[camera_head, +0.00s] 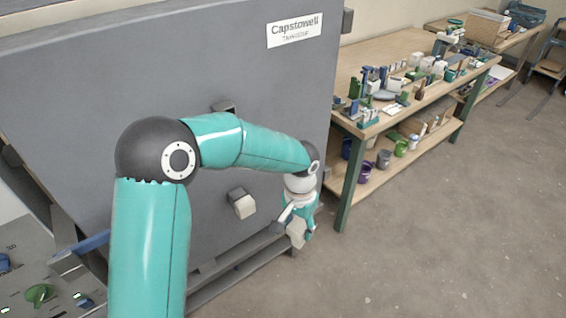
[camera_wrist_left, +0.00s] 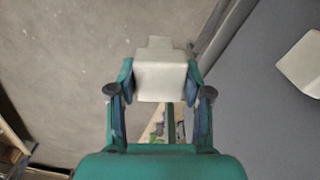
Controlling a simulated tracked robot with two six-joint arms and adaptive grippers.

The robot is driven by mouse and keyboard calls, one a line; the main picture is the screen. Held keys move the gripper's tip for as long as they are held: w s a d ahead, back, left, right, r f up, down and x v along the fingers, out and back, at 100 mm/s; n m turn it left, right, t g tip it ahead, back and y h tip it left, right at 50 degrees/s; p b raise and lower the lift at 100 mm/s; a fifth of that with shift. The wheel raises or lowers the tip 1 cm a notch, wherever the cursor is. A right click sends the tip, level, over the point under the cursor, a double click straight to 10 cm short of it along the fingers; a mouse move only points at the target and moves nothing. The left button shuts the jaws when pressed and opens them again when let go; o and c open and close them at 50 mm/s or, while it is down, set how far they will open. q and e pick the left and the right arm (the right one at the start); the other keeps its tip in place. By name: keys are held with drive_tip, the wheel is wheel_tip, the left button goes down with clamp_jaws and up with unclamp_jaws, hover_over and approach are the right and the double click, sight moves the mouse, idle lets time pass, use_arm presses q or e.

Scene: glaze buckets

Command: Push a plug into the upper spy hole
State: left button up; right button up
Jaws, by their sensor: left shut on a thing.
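My left gripper (camera_head: 298,222) is beside the lower right of the grey kiln (camera_head: 70,90), its fingers pointing down. It is shut on a pale, stepped plug (camera_head: 296,235), which fills the space between the two fingers in the left wrist view (camera_wrist_left: 160,80). The plug is apart from the kiln face. The upper spy hole (camera_head: 222,106) is a small dark grey fitting on the kiln face, partly behind my left arm. Lower on the face, a cream plug (camera_head: 244,207) sits in another grey fitting. My right gripper is not in view.
A wooden workbench (camera_head: 385,50) right of the kiln is crowded with small tools and blocks. Colored buckets (camera_head: 383,158) stand on its lower shelf. A control panel (camera_head: 35,285) with knobs is at bottom left. The concrete floor (camera_head: 450,230) at right is clear.

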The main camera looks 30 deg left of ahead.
use_arm(q)
drive_tip(key=shift+s+r+m, duration=0.15)
drive_tip(key=shift+s+m, duration=0.25)
drive_tip(key=shift+m, duration=0.2)
drive_tip(key=s+a+r+m+g+y+p, duration=0.1)
drive_tip(key=s+a+r+m+g+y, duration=0.2)
drive_tip(key=m, duration=0.9)
drive_tip(key=s+a+r+m+g+y+p, duration=0.1)
drive_tip(key=s+r+m+g+y, duration=0.15)
drive_tip(key=r+m+g, duration=0.6)
wheel_tip(320, 180, up, 14)
drive_tip(key=s+d+r+m+t+y+p, duration=0.1)
drive_tip(key=d+m+t+y+p, duration=0.1)
drive_tip(key=m+t+y, duration=1.25)
drive_tip(key=w+a+m+t+h+b, duration=0.2)
drive_tip(key=w+a+m+t+h, duration=0.1)
drive_tip(key=a, duration=0.2)
drive_tip(key=shift+a+t, duration=0.4)
drive_tip(key=shift+f, duration=0.1)
